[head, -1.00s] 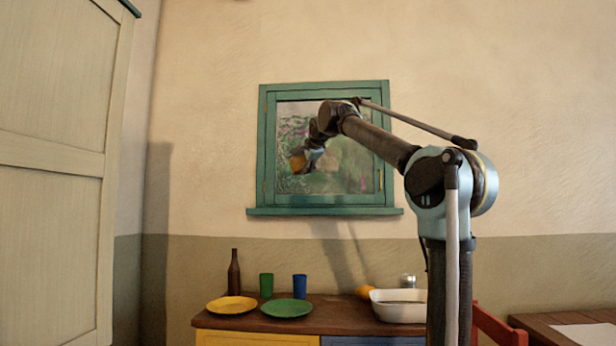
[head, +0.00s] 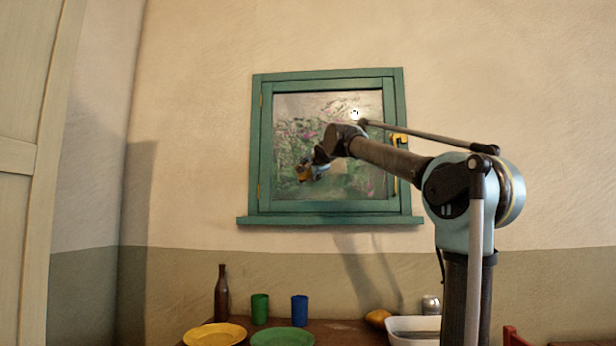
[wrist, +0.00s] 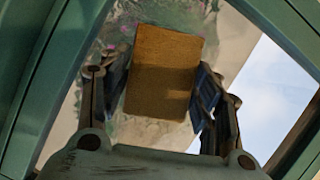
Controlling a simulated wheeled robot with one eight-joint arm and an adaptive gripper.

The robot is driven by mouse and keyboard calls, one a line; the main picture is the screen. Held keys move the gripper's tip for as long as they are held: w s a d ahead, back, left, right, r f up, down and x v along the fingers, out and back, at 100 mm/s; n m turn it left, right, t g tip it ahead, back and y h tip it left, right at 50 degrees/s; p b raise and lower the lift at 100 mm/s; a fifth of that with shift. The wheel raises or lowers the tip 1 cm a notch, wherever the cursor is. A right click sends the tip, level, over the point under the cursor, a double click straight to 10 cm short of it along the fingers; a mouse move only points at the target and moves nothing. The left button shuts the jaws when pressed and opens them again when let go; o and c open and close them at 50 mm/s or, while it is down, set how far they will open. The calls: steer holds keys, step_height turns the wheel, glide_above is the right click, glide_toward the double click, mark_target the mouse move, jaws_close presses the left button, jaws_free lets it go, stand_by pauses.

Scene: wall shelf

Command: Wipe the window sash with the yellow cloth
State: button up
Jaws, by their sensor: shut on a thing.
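The window sash (head: 267,150) is green and surrounds a pane showing a garden view, high on the wall. My gripper (head: 310,172) is in front of the lower left part of the pane. It is shut on the yellow cloth (head: 304,173), a small ochre block-like piece. In the wrist view the cloth (wrist: 165,70) sits between the two dark fingers of my gripper (wrist: 160,92), with the pane behind it and green wood on both sides. Whether the cloth touches the pane or the sash I cannot tell.
A green sill (head: 330,220) juts out below the window. Below stand a brown bottle (head: 221,295), a green cup (head: 260,309), a blue cup (head: 299,309), a yellow plate (head: 215,335), a green plate (head: 283,337) and a white basin (head: 412,330). A pale door (head: 30,150) is at left.

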mark_target(333, 165)
steer(key=shift+w+d, duration=0.1)
steer(key=shift+w, duration=2.9)
steer(key=shift+w, duration=0.8)
steer(key=shift+s+d, duration=0.15)
steer(key=shift+d, duration=1.4)
steer(key=shift+d, duration=0.1)
steer(key=shift+s+d, duration=0.2)
steer(key=shift+d, duration=6)
steer(key=shift+r, duration=1.6)
steer(key=shift+w+a, duration=0.2)
steer(key=shift+a, duration=3.05)
